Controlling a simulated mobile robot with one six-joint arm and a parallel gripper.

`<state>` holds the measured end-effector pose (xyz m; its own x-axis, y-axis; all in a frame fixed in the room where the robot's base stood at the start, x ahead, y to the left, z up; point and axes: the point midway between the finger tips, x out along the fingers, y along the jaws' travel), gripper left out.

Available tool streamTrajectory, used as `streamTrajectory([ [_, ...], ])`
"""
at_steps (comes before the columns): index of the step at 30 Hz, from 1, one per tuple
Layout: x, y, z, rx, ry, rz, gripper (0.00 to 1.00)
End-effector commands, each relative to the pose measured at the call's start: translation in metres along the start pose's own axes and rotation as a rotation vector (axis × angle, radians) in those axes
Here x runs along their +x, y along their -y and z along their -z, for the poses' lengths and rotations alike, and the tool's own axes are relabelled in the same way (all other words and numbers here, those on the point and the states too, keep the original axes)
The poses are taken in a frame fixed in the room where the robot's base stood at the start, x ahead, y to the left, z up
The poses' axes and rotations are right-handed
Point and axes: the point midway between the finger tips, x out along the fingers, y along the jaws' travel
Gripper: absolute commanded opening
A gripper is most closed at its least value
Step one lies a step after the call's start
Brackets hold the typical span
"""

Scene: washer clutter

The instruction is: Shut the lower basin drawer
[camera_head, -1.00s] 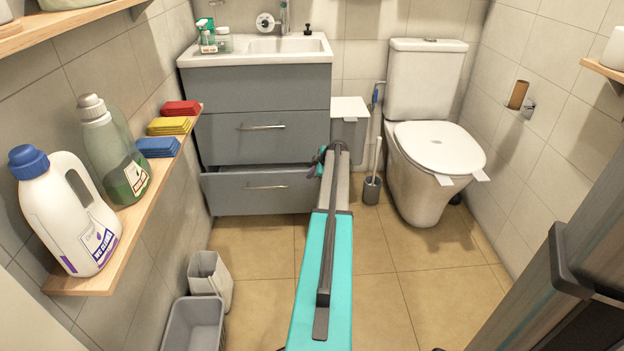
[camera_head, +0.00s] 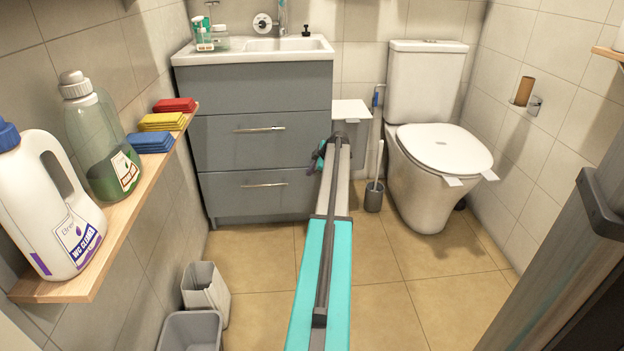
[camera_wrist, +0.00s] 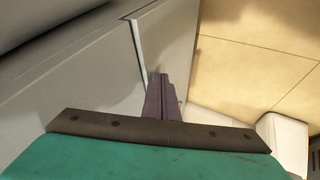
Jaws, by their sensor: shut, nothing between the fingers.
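The lower basin drawer (camera_head: 259,195) is a grey front with a silver bar handle, under the washbasin. In the head view its front sits flush with the upper drawer (camera_head: 260,140), so it stands shut. My gripper (camera_head: 319,158) is at the right end of the drawer fronts, partly hidden behind my arm. In the wrist view my gripper (camera_wrist: 160,84) is shut and empty, its tips close to grey cabinet fronts (camera_wrist: 85,85) with a gap line between them. I cannot tell whether the tips touch the front.
A toilet (camera_head: 436,160), a toilet brush (camera_head: 375,185) and a grey bin (camera_head: 351,125) stand right of the cabinet. Two small bins (camera_head: 205,290) stand on the floor at left. A wooden shelf (camera_head: 120,225) with bottles juts out at left. The middle floor is clear.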

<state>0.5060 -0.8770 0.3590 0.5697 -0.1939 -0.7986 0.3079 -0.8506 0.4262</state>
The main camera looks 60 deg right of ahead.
Motion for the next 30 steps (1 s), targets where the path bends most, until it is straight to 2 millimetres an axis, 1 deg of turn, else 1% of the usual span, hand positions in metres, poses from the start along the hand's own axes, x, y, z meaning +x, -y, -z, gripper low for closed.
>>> streamTrajectory([
  [1, 0.004, 0.000, -0.004, 0.000, 0.000, 0.000, 0.00],
  [13, -0.001, -0.009, -0.011, 0.005, 0.001, -0.005, 0.00],
  [24, -0.003, -0.012, -0.013, 0.008, 0.001, -0.010, 0.00],
  [30, -0.003, -0.010, -0.012, 0.007, 0.000, -0.009, 0.00],
])
